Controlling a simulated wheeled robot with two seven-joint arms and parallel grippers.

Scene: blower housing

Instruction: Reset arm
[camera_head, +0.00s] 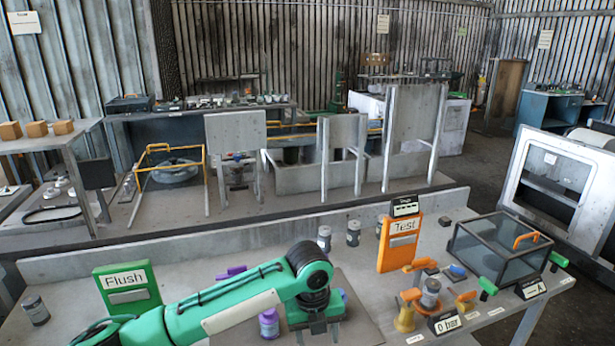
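My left arm, green with a black cable, comes in from the lower left and reaches across the front of the bench. Its black wrist joint bends down at the middle of the view. My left gripper (316,326) is below it, low over a dark plate on the bench. A purple bottle (268,323) stands just left of the gripper. My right gripper is not in view.
A green Flush panel (127,288) and a dark jar (35,310) stand at left. An orange Test panel (400,242), two grey jars (353,233), orange-handled fittings (430,293) and a glass-sided box (501,248) occupy the right. A raised ledge (240,232) runs behind.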

